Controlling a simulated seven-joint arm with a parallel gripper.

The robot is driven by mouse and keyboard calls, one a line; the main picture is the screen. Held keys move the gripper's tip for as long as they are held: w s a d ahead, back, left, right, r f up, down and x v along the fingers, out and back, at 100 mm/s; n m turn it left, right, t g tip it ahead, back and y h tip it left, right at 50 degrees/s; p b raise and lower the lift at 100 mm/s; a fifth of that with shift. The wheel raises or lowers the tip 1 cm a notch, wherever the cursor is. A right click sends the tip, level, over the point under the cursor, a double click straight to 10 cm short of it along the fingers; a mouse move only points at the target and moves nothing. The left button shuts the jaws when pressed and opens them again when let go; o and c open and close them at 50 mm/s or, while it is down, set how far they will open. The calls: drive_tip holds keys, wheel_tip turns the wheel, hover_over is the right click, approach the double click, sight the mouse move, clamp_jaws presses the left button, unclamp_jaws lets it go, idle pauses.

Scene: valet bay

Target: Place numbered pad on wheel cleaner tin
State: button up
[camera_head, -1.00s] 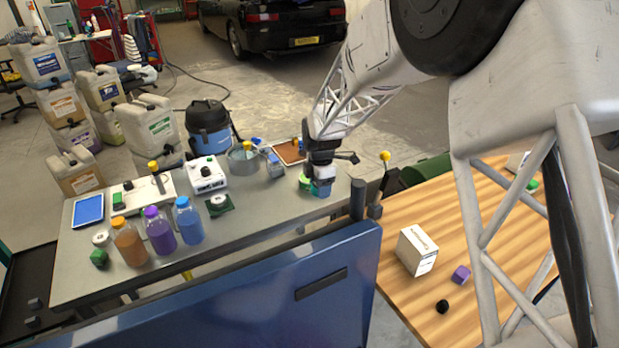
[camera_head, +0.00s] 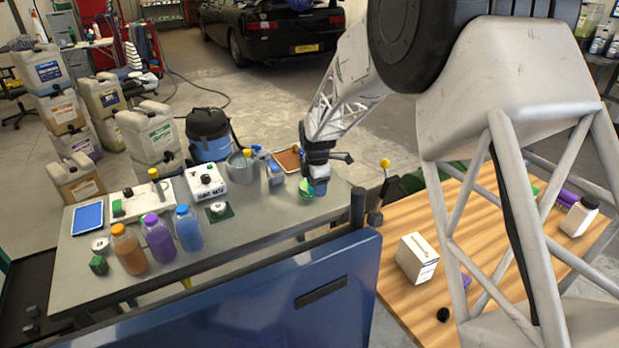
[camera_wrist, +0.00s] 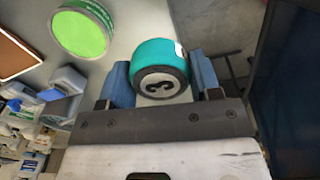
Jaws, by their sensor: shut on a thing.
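My gripper (camera_wrist: 161,77) is shut on a short teal cylinder (camera_wrist: 165,52) with a dark numbered end face that reads like a 3. I take it to be the numbered pad. One blue finger is on each side of it. A round tin with a bright green top (camera_wrist: 80,34) lies just left of the pad in the wrist view, apart from it; it may be the wheel cleaner tin, but its label is not readable. In the head view my gripper (camera_head: 319,186) is over the grey bench's right end, beside the green tin (camera_head: 306,190). The pad is mostly hidden there.
The grey bench (camera_head: 250,222) also holds a metal pot (camera_head: 240,167), a brown-topped tray (camera_head: 288,159), a white box (camera_head: 207,184) and several bottles at the left. A yellow-topped post (camera_head: 385,163) stands off the bench's right end.

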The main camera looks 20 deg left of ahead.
drive_tip(key=w+a, duration=0.1)
drive_tip(key=w, duration=0.2)
drive_tip(key=w+a, duration=0.2)
drive_tip(key=w, duration=0.1)
drive_tip(key=w+a+f, duration=0.1)
drive_tip(key=w+a, duration=0.1)
drive_tip(key=w, duration=0.1)
drive_tip(key=shift+w, duration=0.25)
drive_tip(key=shift+f, duration=0.1)
drive_tip(key=shift+f, duration=1.65)
drive_tip(key=shift+f, duration=0.15)
drive_tip(key=o, duration=1)
drive_tip(key=shift+c, duration=0.2)
wheel_tip(320, 180, up, 12)
